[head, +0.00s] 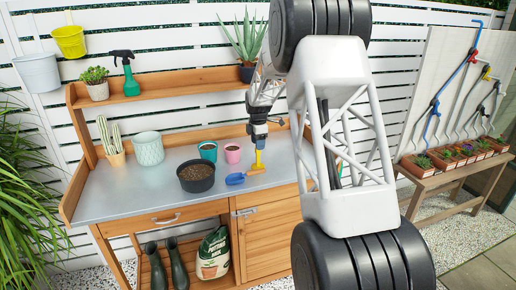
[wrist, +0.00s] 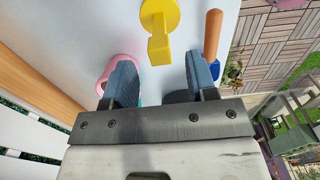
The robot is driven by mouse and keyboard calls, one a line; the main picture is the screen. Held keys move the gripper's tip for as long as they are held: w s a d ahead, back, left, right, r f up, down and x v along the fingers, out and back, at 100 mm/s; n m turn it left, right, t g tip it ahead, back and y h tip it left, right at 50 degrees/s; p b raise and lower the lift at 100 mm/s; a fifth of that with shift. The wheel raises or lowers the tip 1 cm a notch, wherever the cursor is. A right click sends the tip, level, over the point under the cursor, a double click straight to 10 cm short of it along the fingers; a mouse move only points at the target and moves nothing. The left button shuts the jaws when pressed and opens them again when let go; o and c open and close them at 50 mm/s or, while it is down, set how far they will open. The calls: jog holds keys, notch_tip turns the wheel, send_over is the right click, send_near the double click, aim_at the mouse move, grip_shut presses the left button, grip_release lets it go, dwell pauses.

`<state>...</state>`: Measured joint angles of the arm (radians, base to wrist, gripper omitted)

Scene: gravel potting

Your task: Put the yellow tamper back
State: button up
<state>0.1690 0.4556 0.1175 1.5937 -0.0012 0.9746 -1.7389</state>
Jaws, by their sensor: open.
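The yellow tamper (head: 258,158) appears upright on the grey bench top, with its round foot down. In the wrist view the tamper (wrist: 160,40) lies ahead of the gap between the fingers, its handle end towards me. My gripper (head: 259,143) points down over the tamper's upper end in the head view. In the wrist view my gripper (wrist: 160,66) is open, with one blue-grey finger on each side and nothing clamped. In the head view the fingers partly hide the handle top, so I cannot tell whether they touch it.
A blue trowel (head: 236,179) with an orange handle (wrist: 213,35) lies close beside the tamper. A pink pot (head: 233,153), a teal pot (head: 208,151) and a black bowl of soil (head: 196,177) stand to the left. The bench top's (head: 110,205) front left is clear.

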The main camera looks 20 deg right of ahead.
notch_tip(320, 180, up, 9)
dwell(0.4)
dwell(0.6)
jog(key=s+a+r+m, duration=0.3)
jog(key=s+r, duration=0.1)
jog(key=s, duration=0.6)
jog(key=s+a+r+m+t, duration=0.1)
jog(key=s+a+r+m, duration=0.25)
jog(key=s, duration=0.65)
jog(key=s+a+r+m, duration=0.3)
jog(key=s+r, duration=0.1)
jog(key=s, duration=0.6)
jog(key=s+a+f+m, duration=0.1)
jog(key=s+f+m, duration=0.1)
jog(key=s, duration=0.8)
jog(key=s+a+f+m+t, duration=0.1)
jog(key=s+a+f+m, duration=0.1)
jog(key=s, duration=0.8)
jog(key=s+a+f+m, duration=0.2)
jog(key=s+m, duration=0.2)
jog(key=s, duration=0.7)
jog(key=shift+a+f+m+t, duration=0.2)
jog(key=shift+a+m+t, duration=0.05)
jog(key=shift+m+t, duration=0.1)
